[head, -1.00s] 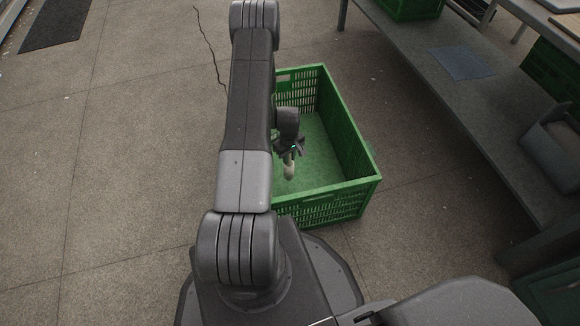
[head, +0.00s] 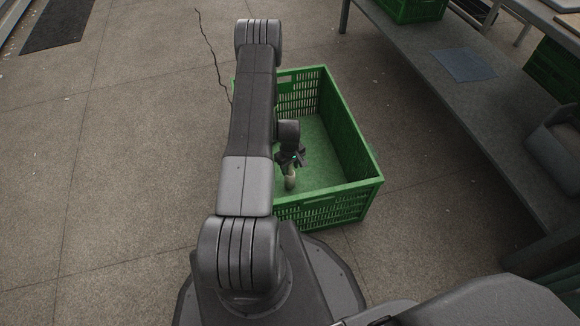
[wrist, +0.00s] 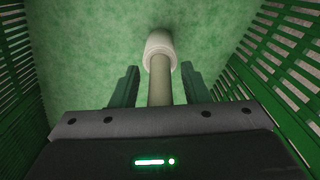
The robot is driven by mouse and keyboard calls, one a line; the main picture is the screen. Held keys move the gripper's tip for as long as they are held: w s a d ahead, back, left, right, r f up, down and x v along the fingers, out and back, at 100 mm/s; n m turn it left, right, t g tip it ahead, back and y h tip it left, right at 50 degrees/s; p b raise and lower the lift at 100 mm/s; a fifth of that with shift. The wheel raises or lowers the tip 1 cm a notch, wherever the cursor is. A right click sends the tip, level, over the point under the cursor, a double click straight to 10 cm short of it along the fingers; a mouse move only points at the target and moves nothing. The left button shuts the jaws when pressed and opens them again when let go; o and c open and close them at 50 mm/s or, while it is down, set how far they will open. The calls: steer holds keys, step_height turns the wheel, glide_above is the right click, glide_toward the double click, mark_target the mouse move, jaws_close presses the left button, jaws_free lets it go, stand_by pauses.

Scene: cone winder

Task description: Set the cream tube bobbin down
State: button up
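The cream tube bobbin (head: 290,182) is inside the green crate (head: 350,135), near its front left part. In the wrist view the bobbin's bare tube (wrist: 160,82) runs between my fingers, with its wider pale end (wrist: 159,45) toward the crate floor. It looks upright and on the floor, but the exact contact is hard to make out. My gripper (head: 291,159) is inside the crate around the tube. In the wrist view my gripper (wrist: 158,84) has a finger on each side, with a visible gap to the tube on both sides.
The crate's slatted walls rise close on both sides of my gripper. The crate floor (head: 320,160) is otherwise bare where visible; my arm hides its left part. A grey bench (head: 450,100) with a blue sheet (head: 462,64) runs along the right. Open floor lies left.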

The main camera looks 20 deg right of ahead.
steer(key=shift+r, duration=0.15)
step_height(320, 180, up, 12)
steer(key=p, duration=0.4)
stand_by(0.3)
step_height(320, 180, down, 13)
steer(key=b, duration=0.4)
steer(key=shift+r+p, duration=0.7)
steer(key=shift+r, duration=1.4)
